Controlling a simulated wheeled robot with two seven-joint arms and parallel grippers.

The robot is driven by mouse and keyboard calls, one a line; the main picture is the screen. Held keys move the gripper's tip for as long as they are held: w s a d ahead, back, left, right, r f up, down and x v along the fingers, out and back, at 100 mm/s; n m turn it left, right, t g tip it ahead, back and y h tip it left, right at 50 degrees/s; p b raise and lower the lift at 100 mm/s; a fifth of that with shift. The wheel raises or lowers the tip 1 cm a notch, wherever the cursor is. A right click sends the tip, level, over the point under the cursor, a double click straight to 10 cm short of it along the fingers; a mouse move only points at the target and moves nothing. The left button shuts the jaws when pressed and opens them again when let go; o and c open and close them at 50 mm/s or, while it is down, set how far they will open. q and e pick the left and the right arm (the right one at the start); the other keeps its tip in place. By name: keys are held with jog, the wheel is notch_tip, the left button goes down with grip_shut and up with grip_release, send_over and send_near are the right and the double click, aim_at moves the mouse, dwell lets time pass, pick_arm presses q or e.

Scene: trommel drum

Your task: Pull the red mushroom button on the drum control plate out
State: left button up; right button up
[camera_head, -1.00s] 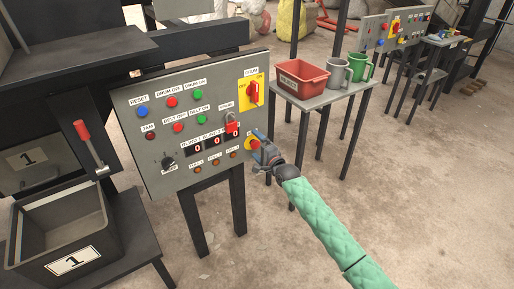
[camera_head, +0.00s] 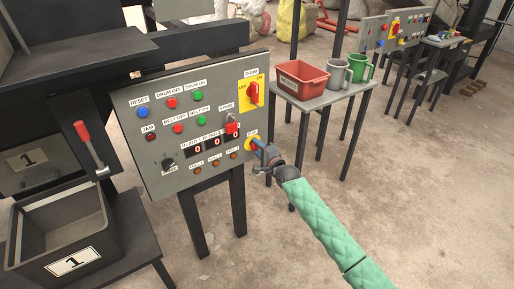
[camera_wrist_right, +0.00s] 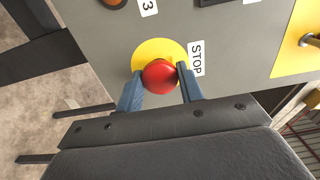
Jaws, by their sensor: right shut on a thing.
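The red mushroom button (camera_wrist_right: 160,76) sits on a yellow round backing (camera_wrist_right: 150,50) beside a STOP label on the grey drum control plate (camera_wrist_right: 230,20). In the head view the plate (camera_head: 150,181) stands tilted on dark legs, and the yellow backing (camera_head: 249,143) is at its lower right. My right gripper (camera_wrist_right: 160,85) is shut on the red button, with one blue finger on each side of its head. In the head view the right gripper (camera_head: 259,149) reaches in from the right and hides most of the button. My left gripper is not in view.
A red-handled lever (camera_head: 90,145) and a black bin marked 1 (camera_head: 60,235) are on the left. A small table with a red tray (camera_head: 302,86) and grey and green mugs stands behind my right arm.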

jog(key=shift+s+d+f+p, duration=0.2)
jog(key=shift+s+d+p, duration=0.2)
jog(key=shift+s, duration=0.25)
dwell(0.4)
jog(key=o, duration=1.8)
jog(key=shift+d+r, duration=0.1)
jog(key=shift+r, duration=0.05)
jog(key=p+v, duration=0.3)
jog(key=v, duration=0.5)
